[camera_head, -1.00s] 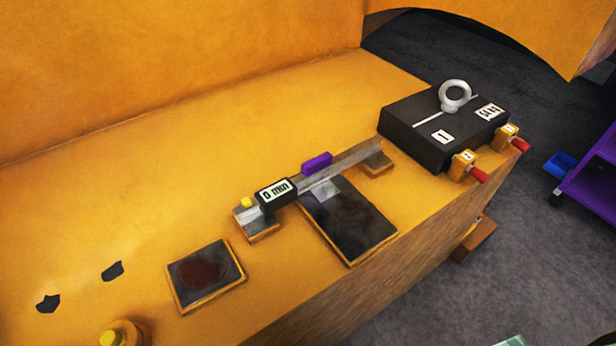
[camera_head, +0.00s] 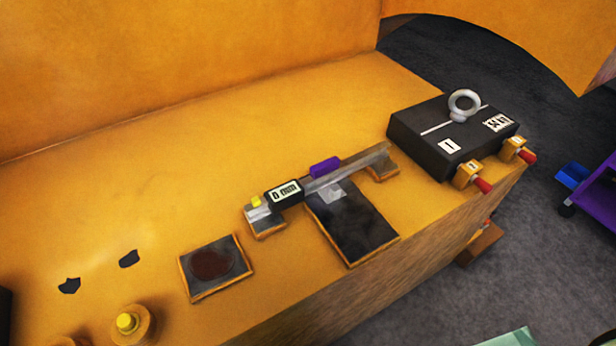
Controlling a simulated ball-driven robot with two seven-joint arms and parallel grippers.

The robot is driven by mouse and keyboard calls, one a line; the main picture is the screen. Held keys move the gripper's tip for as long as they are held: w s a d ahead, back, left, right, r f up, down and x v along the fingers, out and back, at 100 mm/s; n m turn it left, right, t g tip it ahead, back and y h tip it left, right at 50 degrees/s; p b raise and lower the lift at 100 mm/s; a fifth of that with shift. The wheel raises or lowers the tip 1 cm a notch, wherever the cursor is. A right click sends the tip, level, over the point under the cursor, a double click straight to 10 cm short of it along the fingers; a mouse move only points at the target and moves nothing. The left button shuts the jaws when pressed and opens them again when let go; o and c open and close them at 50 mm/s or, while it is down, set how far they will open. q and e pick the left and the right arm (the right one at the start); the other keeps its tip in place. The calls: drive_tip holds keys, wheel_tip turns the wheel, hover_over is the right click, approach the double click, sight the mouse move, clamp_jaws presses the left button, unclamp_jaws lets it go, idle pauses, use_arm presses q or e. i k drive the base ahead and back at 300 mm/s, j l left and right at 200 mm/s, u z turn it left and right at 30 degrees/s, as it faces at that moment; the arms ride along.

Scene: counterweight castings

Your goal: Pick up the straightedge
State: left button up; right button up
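The straightedge (camera_head: 350,165) is a long grey metal bar lying diagonally on the yellow bench. It rests across two small blocks, one near each end, and passes over the far end of a dark rectangular plate (camera_head: 352,228). A purple grip (camera_head: 325,167) sits on its middle. A black gauge reading "0 mm" (camera_head: 285,193) is on or against it left of the grip. A small yellow piece (camera_head: 256,201) is at its left end. Neither of my grippers is in view.
A black casting (camera_head: 445,135) with a ring stands at the right, with two red-tipped yellow clamps (camera_head: 470,177) at its front. A square plate with a dark red patch (camera_head: 214,266) and a yellow knob (camera_head: 128,322) are at the front left. The bench behind the straightedge is clear.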

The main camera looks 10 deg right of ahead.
sight(278, 199)
drive_tip(key=l+u, duration=0.25)
drive_tip(key=k+l+u, duration=0.15)
drive_tip(key=l+u, duration=0.15)
drive_tip(key=l, duration=0.15)
drive_tip(key=k+l+u, duration=0.25)
drive_tip(key=l+u, duration=0.25)
drive_tip(key=l, duration=0.15)
drive_tip(key=k, duration=0.05)
